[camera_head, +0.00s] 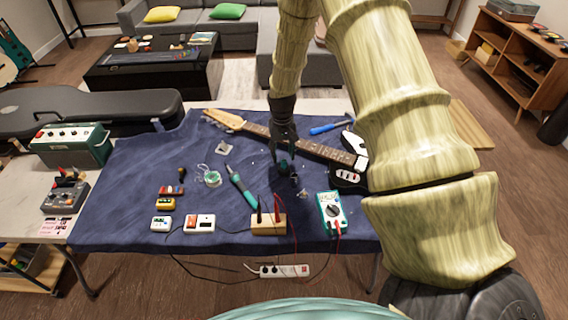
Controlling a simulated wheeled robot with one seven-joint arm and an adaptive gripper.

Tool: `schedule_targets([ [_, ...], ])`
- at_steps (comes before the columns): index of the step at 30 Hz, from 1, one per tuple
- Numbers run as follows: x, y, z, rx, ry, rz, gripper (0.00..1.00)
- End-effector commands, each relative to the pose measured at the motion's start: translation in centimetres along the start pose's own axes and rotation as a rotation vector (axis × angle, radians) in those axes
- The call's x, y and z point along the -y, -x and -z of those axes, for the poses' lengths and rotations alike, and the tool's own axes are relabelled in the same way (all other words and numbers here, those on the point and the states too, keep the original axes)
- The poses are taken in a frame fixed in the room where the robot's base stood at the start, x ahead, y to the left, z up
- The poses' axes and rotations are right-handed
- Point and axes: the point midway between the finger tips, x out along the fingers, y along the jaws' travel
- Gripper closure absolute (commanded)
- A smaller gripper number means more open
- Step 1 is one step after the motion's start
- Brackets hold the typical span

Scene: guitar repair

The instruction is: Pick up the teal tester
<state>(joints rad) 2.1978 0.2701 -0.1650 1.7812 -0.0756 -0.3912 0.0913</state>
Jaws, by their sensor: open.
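The teal tester (331,212) lies on the blue cloth near the front right of the table. It has a white face with a dark round dial, and red leads run from its lower end. My gripper (286,164) is open and points down over the middle of the cloth, behind and to the left of the tester and apart from it. A small dark and teal shape shows at the fingertips; I cannot tell what it is.
A wooden block (268,224) with upright red and black probes stands left of the tester. A teal soldering iron (243,187), solder spool (212,178) and small pedals (199,222) lie further left. A guitar (316,148) lies behind. Bare cloth surrounds the tester's right side.

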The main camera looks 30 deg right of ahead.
Motion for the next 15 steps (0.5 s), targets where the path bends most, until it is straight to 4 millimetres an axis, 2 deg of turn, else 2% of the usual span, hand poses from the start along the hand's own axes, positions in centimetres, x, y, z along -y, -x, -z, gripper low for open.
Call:
schedule_targets([
  [9,-0.5,-3.0,-0.1,0.003,-0.001,-0.001,0.55],
  [15,-0.4,-4.2,0.0,0.001,0.0,-0.001,0.55],
])
